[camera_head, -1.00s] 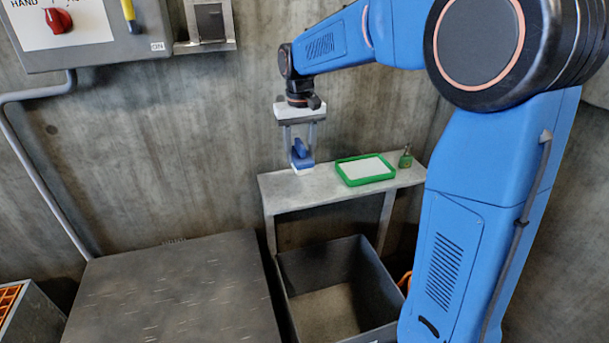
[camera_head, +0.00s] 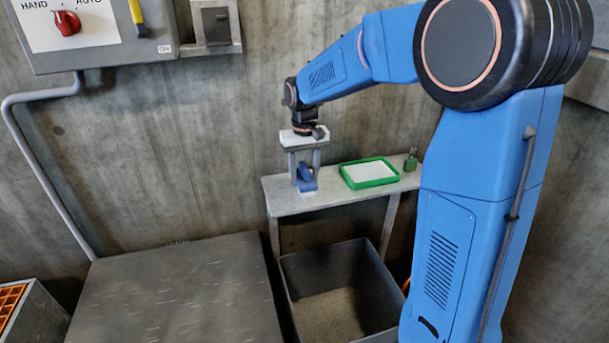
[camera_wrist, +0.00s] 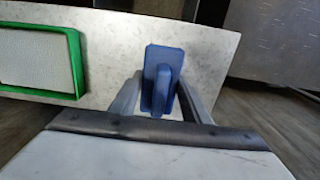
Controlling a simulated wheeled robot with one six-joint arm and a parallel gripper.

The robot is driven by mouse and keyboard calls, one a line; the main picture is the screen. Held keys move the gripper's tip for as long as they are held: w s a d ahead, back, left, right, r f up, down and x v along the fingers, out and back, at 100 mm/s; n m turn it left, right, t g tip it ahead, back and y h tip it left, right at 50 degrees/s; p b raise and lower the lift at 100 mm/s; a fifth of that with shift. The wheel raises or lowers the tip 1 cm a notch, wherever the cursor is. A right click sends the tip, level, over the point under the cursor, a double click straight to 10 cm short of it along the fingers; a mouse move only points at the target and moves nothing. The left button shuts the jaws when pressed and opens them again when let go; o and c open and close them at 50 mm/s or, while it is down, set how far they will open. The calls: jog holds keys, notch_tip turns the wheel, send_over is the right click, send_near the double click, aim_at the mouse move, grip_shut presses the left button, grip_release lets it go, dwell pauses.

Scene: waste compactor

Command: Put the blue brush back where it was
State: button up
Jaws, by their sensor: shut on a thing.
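The blue brush (camera_head: 306,178) is at the left end of the narrow grey shelf (camera_head: 330,198), with its handle upward and pale bristles below. My gripper (camera_head: 305,172) points down from above and is shut on the brush. In the wrist view the brush (camera_wrist: 162,80) sits between the two fingers of my gripper (camera_wrist: 160,95), over the shelf surface (camera_wrist: 115,60). The bristles reach down to or very near the shelf top; I cannot tell whether they touch it.
A green tray (camera_head: 370,183) with a white pad lies on the shelf, right of the brush. A small green padlock-like item (camera_head: 411,162) stands at the right end. An open grey bin (camera_head: 284,290) is below. A control box (camera_head: 100,62) hangs on the wall.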

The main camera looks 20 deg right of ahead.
jog(key=o, duration=1.1)
notch_tip(320, 180, up, 12)
jog(key=shift+f, duration=0.2)
jog(key=shift+s+r, duration=0.1)
jog(key=shift+r, duration=0.25)
jog(key=s+d+f+t, duration=0.1)
jog(key=s+d+f, duration=0.1)
jog(key=s, duration=0.9)
jog(key=s+d+f+t, duration=0.2)
jog(key=s+f, duration=0.2)
jog(key=s, duration=0.7)
jog(key=s+d+f+t, duration=0.1)
jog(key=s+d+f, duration=0.1)
jog(key=s, duration=0.9)
jog(key=shift+d+f+t, duration=0.4)
jog(key=shift+d, duration=0.1)
